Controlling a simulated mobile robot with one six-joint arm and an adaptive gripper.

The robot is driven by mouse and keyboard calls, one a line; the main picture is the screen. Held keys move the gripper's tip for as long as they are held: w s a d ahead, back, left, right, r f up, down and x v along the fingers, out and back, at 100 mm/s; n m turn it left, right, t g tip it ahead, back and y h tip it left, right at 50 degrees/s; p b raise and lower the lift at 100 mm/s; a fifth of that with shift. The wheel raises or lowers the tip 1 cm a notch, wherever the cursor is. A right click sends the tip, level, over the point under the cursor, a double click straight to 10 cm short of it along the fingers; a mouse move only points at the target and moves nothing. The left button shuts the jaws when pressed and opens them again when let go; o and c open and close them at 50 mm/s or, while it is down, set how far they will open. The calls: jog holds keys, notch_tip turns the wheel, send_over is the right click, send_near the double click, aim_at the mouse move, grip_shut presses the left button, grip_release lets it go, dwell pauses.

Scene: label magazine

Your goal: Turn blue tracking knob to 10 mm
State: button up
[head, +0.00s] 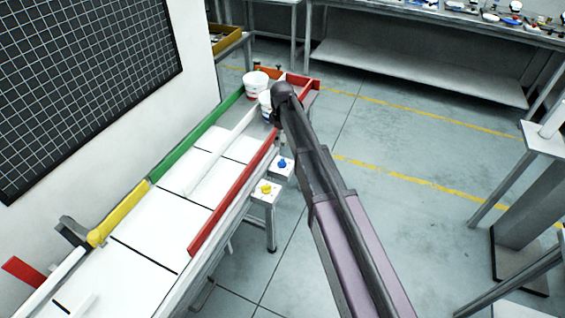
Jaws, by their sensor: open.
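The blue knob (283,163) sits on a small white plate (285,172) at the right side of the conveyor, partly beside my arm. A yellow knob (266,188) sits on a similar plate nearer to me. The blue knob's scale and setting are too small to read. My arm reaches from the bottom right up to a dark joint near the conveyor's far end. My gripper cannot be made out; the arm seems to hide it.
The conveyor (150,228) has a green rail (205,132), a yellow rail (120,213) and a red rail (235,200). White tubs (257,88) stand at its far end. A gridded board (80,80) is at left.

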aim_at(283, 160)
jog(key=shift+f+b, duration=5.55)
jog(key=shift+f, duration=0.3)
jog(key=shift+c, duration=0.2)
jog(key=c, duration=1.1)
jog(key=shift+d, duration=0.15)
